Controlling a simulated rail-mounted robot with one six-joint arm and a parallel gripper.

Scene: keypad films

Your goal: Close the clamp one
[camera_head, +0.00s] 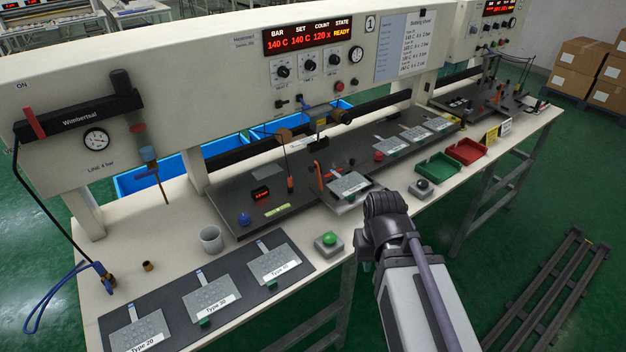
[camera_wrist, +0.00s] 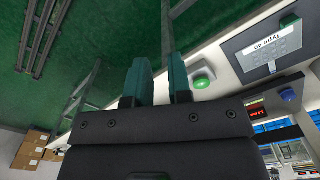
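A small fixture plate (camera_head: 349,199) with a grey keypad film (camera_head: 349,184) on it stands at the middle of the bench, under the station marked 1. A red-orange lever (camera_head: 319,175) stands upright at its left side, looking like a clamp handle. I cannot tell whether this clamp is open or shut. My gripper shows in the wrist view (camera_wrist: 160,78) as two teal fingers with a narrow empty gap between them. In the head view its teal fingertips are mostly hidden behind my wrist, in front of the bench's front edge, apart from the fixture and lever.
A green push button (camera_head: 328,241) sits near the front edge, and shows in the wrist view (camera_wrist: 202,82). A grey cup (camera_head: 211,239) and a mat (camera_head: 179,325) with several typed films lie left. Green (camera_head: 437,169) and red (camera_head: 467,151) trays stand right.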

